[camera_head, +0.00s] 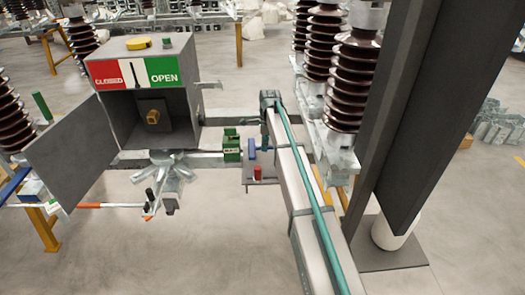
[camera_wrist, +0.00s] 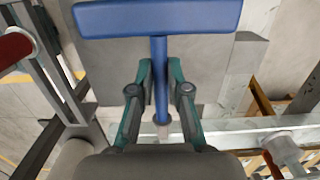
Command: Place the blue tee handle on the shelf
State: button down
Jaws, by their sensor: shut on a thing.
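The blue tee handle (camera_wrist: 158,17) has a wide crossbar and a thin stem. In the wrist view, my gripper (camera_wrist: 160,75) is shut on the stem, with one teal finger on each side, and the crossbar is beyond the fingertips. In the head view the blue tee handle (camera_head: 252,149) shows small beside my gripper (camera_head: 266,138), with its crossbar upright in the picture. A small grey shelf (camera_head: 263,185) is just below it. In the wrist view a grey plate (camera_wrist: 108,60), apparently the shelf, lies behind the handle. I cannot tell whether they touch.
A grey box (camera_head: 150,90) with CLOSED/OPEN labels and an open door (camera_head: 70,150) stands left. Brown insulators (camera_head: 350,80) and a dark column (camera_head: 425,100) are right.

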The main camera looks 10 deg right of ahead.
aim_at(262, 158)
jog(key=shift+w+a+f+p, duration=0.15)
jog(key=shift+w+f, duration=0.45)
jog(key=shift+f, duration=0.1)
jog(key=shift+w+a+f+p, duration=0.1)
jog(key=shift+w+f+p, duration=0.05)
jog(key=shift+w+f, duration=0.5)
jog(key=shift+f+p, duration=0.65)
jog(key=shift+f, duration=1)
jog(key=shift+f, duration=0.1)
jog(key=c, duration=1.1)
grip_release()
jog(key=shift+s, duration=0.1)
jog(key=shift+c, duration=0.2)
notch_tip(262, 158, up, 12)
jog(key=b, duration=0.3)
jog(key=shift+d, duration=0.45)
jog(key=shift+s, duration=0.15)
